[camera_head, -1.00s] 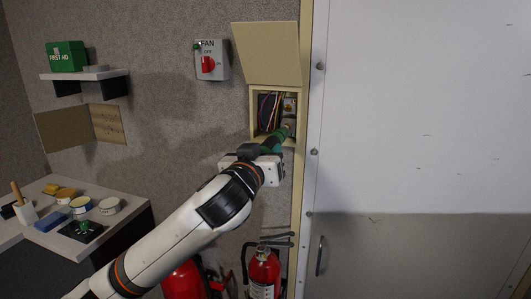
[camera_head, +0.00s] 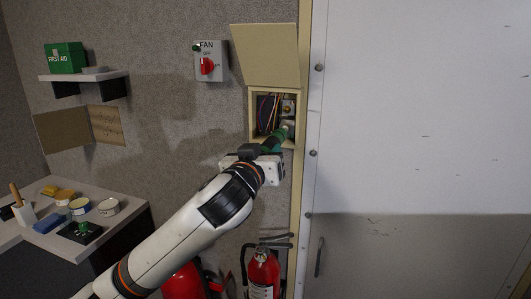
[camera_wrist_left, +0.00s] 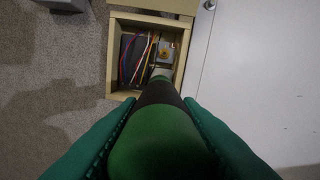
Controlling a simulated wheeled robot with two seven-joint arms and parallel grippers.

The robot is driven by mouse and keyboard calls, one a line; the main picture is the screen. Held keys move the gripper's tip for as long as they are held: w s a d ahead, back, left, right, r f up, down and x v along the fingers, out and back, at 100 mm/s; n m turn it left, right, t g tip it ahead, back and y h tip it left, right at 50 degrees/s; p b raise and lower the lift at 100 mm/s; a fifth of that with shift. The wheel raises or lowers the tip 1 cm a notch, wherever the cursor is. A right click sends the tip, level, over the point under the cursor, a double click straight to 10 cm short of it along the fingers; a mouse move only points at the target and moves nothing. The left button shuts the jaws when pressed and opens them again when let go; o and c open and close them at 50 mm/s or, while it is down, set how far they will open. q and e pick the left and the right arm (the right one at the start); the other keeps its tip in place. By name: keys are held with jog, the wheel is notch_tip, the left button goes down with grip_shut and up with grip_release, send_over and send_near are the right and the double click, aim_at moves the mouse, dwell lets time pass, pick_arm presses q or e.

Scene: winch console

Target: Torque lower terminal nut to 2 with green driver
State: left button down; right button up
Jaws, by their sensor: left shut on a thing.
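My left gripper (camera_head: 264,150) is at the lower edge of the open wall box (camera_head: 252,118). It is shut on the green driver (camera_head: 277,137), which tilts up into the box. In the left wrist view the driver's green and black handle (camera_wrist_left: 160,140) fills the space between the green finger pads. Its tip points at the lower right inside the box. The driver hides the lower terminal nut, so I cannot tell whether they touch. An upper terminal (camera_wrist_left: 165,52) shows above it, with coloured wires (camera_wrist_left: 137,58) to the left. My right gripper is not in view.
The box's lid (camera_head: 265,54) stands raised above it. A white door (camera_head: 420,120) is close on the right. A fan switch (camera_head: 210,62) is on the wall at upper left. Fire extinguishers (camera_head: 263,272) stand below. A counter (camera_head: 130,206) with small items is at left.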

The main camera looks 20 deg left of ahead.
pick_arm(q)
jog(key=shift+w, duration=0.35)
jog(key=shift+w+r+p, duration=0.1)
jog(key=shift+r+p, duration=0.05)
jog(key=shift+p, duration=0.45)
dwell(0.4)
jog(key=shift+p, duration=0.65)
dwell(1.0)
jog(key=shift+s, duration=0.35)
jog(key=s+p, duration=0.1)
jog(key=s, duration=0.5)
jog(key=shift+p, duration=0.35)
jog(key=shift+a, duration=0.1)
dwell(1.9)
